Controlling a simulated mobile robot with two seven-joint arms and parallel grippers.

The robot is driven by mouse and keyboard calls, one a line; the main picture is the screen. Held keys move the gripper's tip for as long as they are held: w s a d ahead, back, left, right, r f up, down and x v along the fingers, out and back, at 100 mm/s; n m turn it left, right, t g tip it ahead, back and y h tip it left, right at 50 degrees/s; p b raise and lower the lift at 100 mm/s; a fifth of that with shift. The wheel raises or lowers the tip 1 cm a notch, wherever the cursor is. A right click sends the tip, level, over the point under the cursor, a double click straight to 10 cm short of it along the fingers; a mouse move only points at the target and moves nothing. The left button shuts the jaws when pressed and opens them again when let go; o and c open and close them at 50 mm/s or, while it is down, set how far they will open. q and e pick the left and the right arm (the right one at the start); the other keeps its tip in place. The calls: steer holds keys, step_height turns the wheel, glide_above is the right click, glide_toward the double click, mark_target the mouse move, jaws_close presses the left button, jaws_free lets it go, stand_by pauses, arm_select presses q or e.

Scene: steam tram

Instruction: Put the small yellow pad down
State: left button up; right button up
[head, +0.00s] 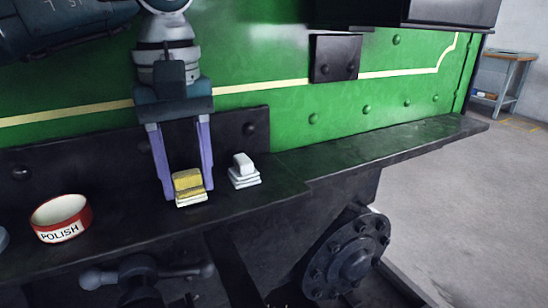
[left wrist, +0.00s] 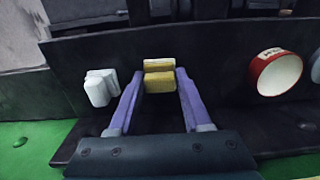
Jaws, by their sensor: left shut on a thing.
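The small yellow pad (head: 187,182) has a yellow block on top and a white layered base. It is between the fingers of my left gripper (head: 187,194), low over the dark ledge (head: 290,172) of the tram. I cannot tell whether its base touches the ledge. My left gripper is shut on the pad, with one purple finger on each side. In the left wrist view the yellow pad (left wrist: 159,78) also shows between the fingertips of the left gripper (left wrist: 158,84). My right gripper is not in view.
A white pad (head: 244,170) stands on the ledge just right of my gripper. A red and white polish tin (head: 62,218) stands to the left. The green tram side (head: 290,110) rises behind the ledge. The ledge further right is clear.

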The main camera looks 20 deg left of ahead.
mark_target(186, 173)
arm_select(q)
steer(key=shift+f, duration=0.2)
steer(key=o, duration=1.2)
steer(key=shift+r, duration=0.1)
step_height(186, 173, up, 12)
steer(key=p, duration=0.1)
steer(key=shift+r, duration=0.15)
